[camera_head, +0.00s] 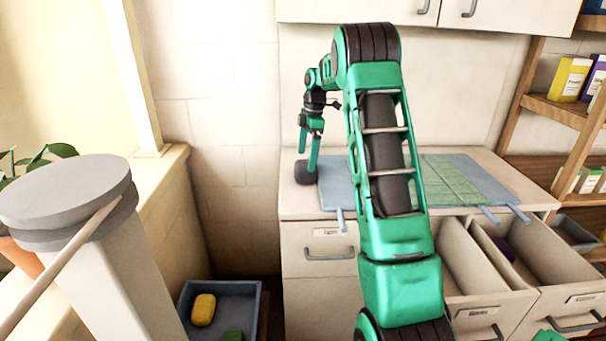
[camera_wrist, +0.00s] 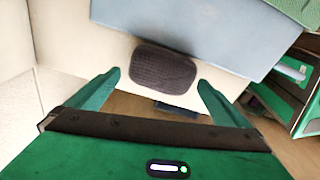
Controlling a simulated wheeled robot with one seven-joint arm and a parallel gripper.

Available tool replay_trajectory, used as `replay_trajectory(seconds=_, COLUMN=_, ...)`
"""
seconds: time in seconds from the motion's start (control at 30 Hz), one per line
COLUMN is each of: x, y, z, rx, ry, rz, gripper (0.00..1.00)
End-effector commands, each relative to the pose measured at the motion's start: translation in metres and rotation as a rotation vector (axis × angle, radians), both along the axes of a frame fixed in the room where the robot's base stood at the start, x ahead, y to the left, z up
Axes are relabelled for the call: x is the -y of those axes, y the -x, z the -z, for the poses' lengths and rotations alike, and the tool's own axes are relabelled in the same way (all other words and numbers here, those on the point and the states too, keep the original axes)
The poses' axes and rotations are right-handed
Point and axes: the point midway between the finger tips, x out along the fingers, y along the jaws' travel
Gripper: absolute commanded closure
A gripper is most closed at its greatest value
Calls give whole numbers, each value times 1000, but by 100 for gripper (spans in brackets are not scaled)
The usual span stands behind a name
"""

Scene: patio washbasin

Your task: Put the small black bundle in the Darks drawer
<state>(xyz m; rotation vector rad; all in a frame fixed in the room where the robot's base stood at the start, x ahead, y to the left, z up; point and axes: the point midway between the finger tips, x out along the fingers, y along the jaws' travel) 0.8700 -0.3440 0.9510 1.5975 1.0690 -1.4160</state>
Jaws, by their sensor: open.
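The small black bundle (camera_head: 305,173) lies at the left end of the counter, beside a blue mat. In the wrist view the bundle (camera_wrist: 163,66) is a dark, ribbed, rounded shape. My gripper (camera_head: 307,160) points down just above it, open; in the wrist view my gripper (camera_wrist: 159,78) has its fingers apart on either side of the bundle's near edge, not closed on it. Two drawers are pulled out at the right: a middle drawer (camera_head: 478,283), partly behind my arm, and a right drawer (camera_head: 545,262) with a dark purple item inside. Their labels are too small to read surely.
The blue mat (camera_head: 334,190) covers much of the counter, with a green folded cloth (camera_head: 448,180) on it. A shut drawer (camera_head: 318,243) is below the counter's left end. A tray (camera_head: 238,298) with a yellow block stands low left. Shelves (camera_head: 555,110) are at right.

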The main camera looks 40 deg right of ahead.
Motion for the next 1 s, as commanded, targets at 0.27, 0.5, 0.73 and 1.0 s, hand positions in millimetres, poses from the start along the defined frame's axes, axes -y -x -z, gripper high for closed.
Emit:
replay_trajectory(seconds=0.27, x=-4, y=1, z=26, rx=-3, ry=-1, rz=0, gripper=0)
replay_trajectory(seconds=0.5, x=-7, y=1, z=52, rx=-2, ry=0, rz=1, gripper=0)
replay_trajectory(seconds=0.73, x=-7, y=0, z=55, rx=0, ry=1, rz=0, gripper=0)
replay_trajectory(seconds=1.0, x=-7, y=0, z=54, rx=0, ry=0, rz=0, gripper=33)
